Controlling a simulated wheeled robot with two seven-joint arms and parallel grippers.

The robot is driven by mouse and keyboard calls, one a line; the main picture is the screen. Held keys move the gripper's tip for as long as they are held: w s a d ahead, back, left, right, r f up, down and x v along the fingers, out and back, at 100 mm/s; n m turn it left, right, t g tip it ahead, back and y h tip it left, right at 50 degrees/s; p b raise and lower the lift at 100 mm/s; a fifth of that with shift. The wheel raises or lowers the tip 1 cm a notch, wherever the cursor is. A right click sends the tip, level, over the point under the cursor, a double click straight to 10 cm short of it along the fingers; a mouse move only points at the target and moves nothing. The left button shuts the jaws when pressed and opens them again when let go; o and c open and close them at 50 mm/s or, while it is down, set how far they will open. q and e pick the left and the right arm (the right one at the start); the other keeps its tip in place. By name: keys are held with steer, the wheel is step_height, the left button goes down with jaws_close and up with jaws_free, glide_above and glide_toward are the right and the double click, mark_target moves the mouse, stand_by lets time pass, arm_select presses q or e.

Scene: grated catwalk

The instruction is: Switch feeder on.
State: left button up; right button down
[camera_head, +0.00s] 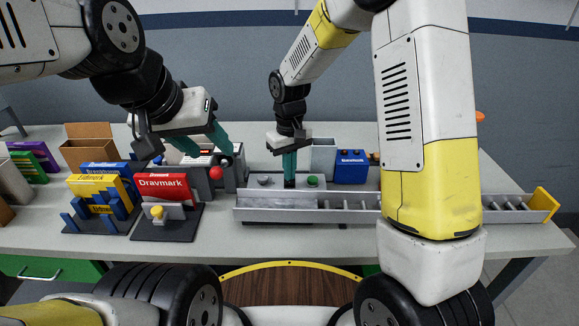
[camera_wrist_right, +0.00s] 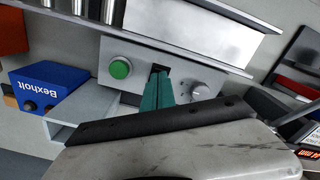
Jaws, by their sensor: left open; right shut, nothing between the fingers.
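The feeder is a long grey metal trough (camera_head: 345,215) on the table, with a light grey control panel (camera_head: 330,185) behind its left part. The panel has a green button (camera_head: 312,181), a grey knob (camera_head: 264,180) and a small dark slot or switch (camera_wrist_right: 160,69) between them. My right gripper (camera_head: 289,184) is shut and points down at the dark part. In the right wrist view its teal fingertips (camera_wrist_right: 160,78) reach that part's edge and hide some of it. Contact and switch position cannot be told. My left gripper (camera_head: 211,148) is open, above a red ball-shaped knob (camera_head: 215,172).
A blue box (camera_head: 351,168) stands right of the panel. My right arm covers part of the trough.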

mark_target(289, 183)
steer(key=shift+f, duration=0.9)
stand_by(0.6)
steer(key=shift+r, duration=3.45)
